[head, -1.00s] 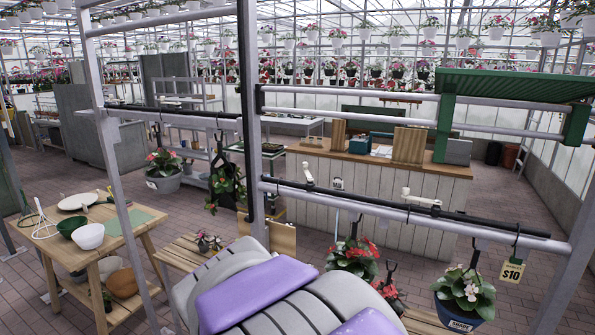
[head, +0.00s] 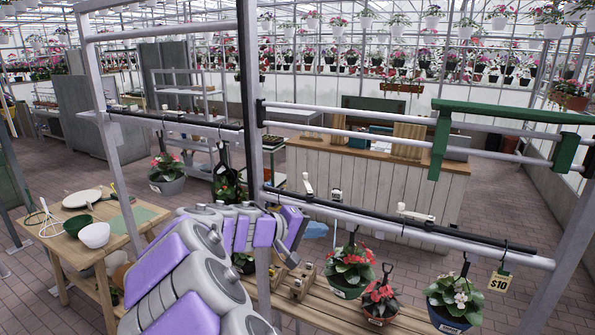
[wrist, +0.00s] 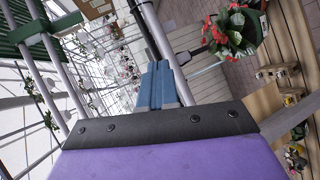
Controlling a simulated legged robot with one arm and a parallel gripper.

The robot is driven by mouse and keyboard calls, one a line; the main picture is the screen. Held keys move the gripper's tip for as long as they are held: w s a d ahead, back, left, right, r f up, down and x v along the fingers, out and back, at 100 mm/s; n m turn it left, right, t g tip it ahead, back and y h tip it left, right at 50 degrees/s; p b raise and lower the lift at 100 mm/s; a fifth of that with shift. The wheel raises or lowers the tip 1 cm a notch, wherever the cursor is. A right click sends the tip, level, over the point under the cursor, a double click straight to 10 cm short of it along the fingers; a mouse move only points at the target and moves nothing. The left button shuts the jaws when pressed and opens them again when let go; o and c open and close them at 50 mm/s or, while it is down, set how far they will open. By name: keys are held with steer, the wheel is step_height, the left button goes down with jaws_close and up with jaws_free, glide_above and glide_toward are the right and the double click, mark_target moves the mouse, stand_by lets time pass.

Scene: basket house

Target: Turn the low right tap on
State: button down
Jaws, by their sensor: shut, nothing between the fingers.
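Two white taps sit on the dark line along the lower rail of the metal frame. The left one (head: 308,187) is above my gripper, and the right one (head: 415,214) is farther right along the rail. My gripper (head: 318,229) is below the rail near the left tap, its blue fingers pointing right and partly hidden by my purple and grey arm. In the wrist view the blue fingers (wrist: 160,65) are together and empty, with the rail close by. I cannot tell whether either tap is on. Small brass-coloured fittings (head: 302,282) stand on the bench below.
Potted plants hang from the rail, such as the red-flowered one (head: 350,270) and the pale-flowered one (head: 453,297) by a $10 tag (head: 499,282). A slatted bench (head: 400,321) runs beneath. A grey post (head: 250,120) stands beside my arm. A table (head: 70,245) is at left.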

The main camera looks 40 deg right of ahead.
steer(key=w+d+r+n+t+h+p, duration=0.1)
steer(key=w+h+p, duration=0.1)
steer(key=w, duration=0.4)
steer(key=w+d+r+n+t+h+p, duration=0.1)
steer(key=w+d+r+n+t+p, duration=0.1)
steer(key=w, duration=0.4)
steer(key=n+t+p, duration=0.2)
steer(key=n+t, duration=0.1)
steer(key=t, duration=0.1)
glide_toward(305, 177)
steer(key=p+x, duration=0.1)
steer(key=x, duration=0.1)
steer(key=p+x, duration=0.2)
steer(key=x, duration=0.1)
steer(key=shift+w+d+f, duration=0.2)
steer(key=shift+w, duration=0.2)
steer(key=shift+w+d+r, duration=0.1)
steer(key=shift+w+d, duration=0.05)
steer(key=shift+d, duration=0.45)
steer(key=b, duration=0.2)
steer(key=shift+d+f+b, duration=0.2)
steer(key=shift+f+b, duration=0.1)
steer(key=shift+b, duration=0.1)
steer(key=b, duration=0.2)
steer(key=shift+d+r+b, duration=0.1)
steer(key=shift+d+b, duration=0.2)
steer(key=shift+d, duration=0.05)
steer(key=shift+d+r, duration=0.2)
